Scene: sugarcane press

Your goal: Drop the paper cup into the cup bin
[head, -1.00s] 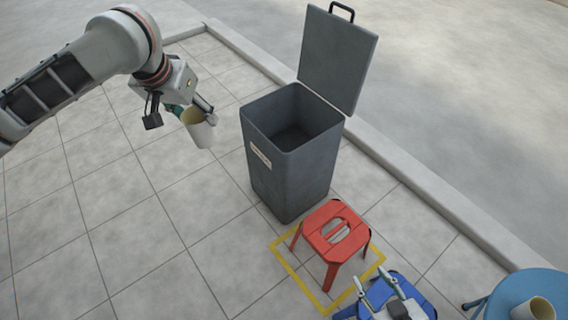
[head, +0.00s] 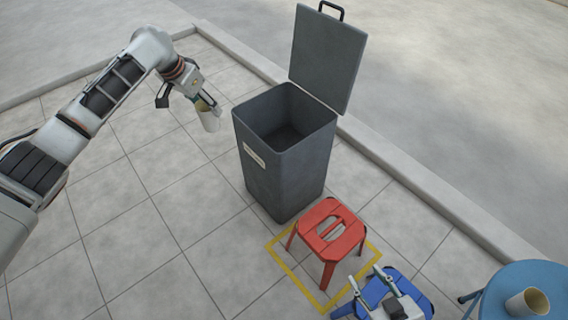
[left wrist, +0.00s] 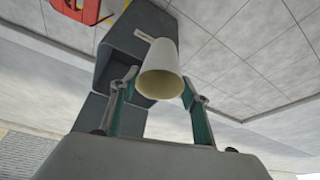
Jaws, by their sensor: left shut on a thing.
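My left gripper (head: 206,103) is shut on a pale paper cup (head: 210,119), held in the air to the left of the cup bin (head: 280,170). In the left wrist view, the cup (left wrist: 160,70) is between the fingers, its open mouth facing the camera. The bin is dark grey and tall with a small white label, and its lid (head: 327,58) stands open at the back right. The bin's opening looks dark and I see no cup in it. My right gripper (head: 366,279) is open and empty at the bottom, over a blue stool.
A red stool (head: 332,232) stands in front of the bin, by a yellow floor marking (head: 290,277). The blue stool (head: 418,289) is nearer. Another cup (head: 528,302) lies tilted on a round blue table (head: 500,285). A low kerb (head: 400,172) runs behind the bin.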

